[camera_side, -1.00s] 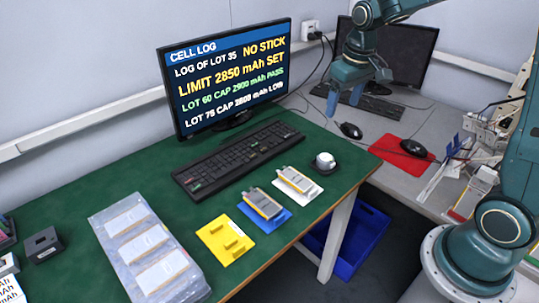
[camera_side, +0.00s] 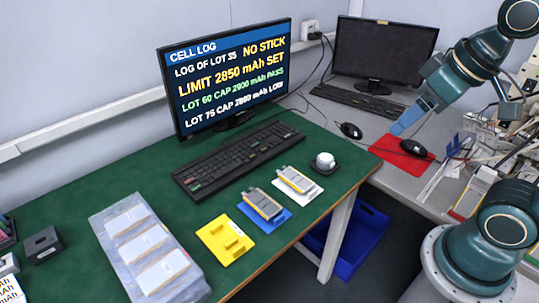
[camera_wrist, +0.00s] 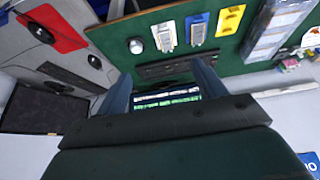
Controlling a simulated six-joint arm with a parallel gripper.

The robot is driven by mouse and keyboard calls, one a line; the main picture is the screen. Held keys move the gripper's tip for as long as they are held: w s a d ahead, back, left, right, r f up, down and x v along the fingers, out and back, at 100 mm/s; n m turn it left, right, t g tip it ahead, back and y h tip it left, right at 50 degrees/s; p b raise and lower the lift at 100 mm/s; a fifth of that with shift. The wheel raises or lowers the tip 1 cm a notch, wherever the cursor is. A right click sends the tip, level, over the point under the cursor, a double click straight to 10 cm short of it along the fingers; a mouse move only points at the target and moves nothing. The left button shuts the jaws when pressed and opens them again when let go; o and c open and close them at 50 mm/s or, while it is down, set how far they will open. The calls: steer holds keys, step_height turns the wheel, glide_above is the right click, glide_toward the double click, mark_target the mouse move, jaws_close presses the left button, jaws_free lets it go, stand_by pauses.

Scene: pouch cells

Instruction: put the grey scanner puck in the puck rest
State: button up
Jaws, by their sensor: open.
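A small round grey-white puck with a dark lower part (camera_side: 324,161) stands near the right edge of the green bench, beside the white pad; it also shows in the wrist view (camera_wrist: 136,46). A dark grey block with a recess (camera_side: 42,243) stands at the far left of the bench; I cannot tell for certain whether it is the puck rest. My gripper (camera_side: 403,124) hangs high over the side desk, well right of the puck. In the wrist view its two blue fingers (camera_wrist: 163,80) are apart with nothing between them.
Yellow (camera_side: 225,240), blue (camera_side: 283,219) and white (camera_side: 314,194) pads lie in a row, cells on the latter two. A clear tray of cells (camera_side: 103,228) lies left. A keyboard (camera_side: 237,157) and monitor stand behind. A red mat with a mouse (camera_side: 413,147) lies below my gripper.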

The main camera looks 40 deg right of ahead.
steer(key=shift+s+a+f, duration=0.1)
steer(key=shift+s, duration=0.45)
steer(key=shift+s+a+f, duration=0.1)
steer(key=shift+s, duration=0.4)
